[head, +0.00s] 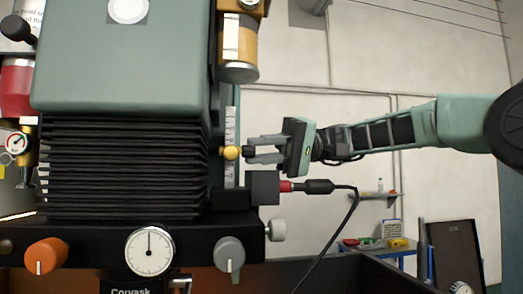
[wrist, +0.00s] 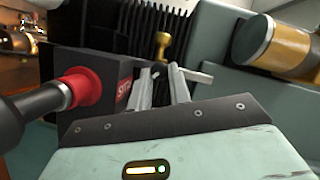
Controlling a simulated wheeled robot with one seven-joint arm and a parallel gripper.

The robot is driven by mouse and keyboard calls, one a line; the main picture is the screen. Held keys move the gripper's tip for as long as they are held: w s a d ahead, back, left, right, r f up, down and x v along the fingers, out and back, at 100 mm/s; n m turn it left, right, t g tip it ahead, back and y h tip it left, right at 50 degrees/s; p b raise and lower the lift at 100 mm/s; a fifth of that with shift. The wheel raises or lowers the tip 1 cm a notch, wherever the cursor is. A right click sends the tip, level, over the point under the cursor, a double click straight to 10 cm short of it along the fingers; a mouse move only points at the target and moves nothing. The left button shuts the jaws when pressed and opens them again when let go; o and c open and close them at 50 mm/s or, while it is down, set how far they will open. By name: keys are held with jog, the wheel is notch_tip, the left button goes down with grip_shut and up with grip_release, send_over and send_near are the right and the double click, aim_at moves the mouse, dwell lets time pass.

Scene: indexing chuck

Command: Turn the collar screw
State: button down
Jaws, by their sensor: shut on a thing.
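My gripper (head: 265,150) reaches in from the right toward the machine's side, its fingers pointing left. In the wrist view my gripper (wrist: 162,85) has its two grey fingers close around a small grey piece with a bar sticking out to the right; I take this piece to be the collar screw (wrist: 200,76). It is mostly hidden by the fingers.
Just below my gripper is a black STOP box (head: 264,187) with a red plug (head: 286,187) and trailing cable. Black bellows (head: 125,168) lie to the left. An amber cylinder (head: 238,55) is above. The front rail carries a dial gauge (head: 150,251), an orange knob (head: 46,256) and a grey knob (head: 229,256).

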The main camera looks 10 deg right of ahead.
jog(key=c, duration=1.3)
grip_release()
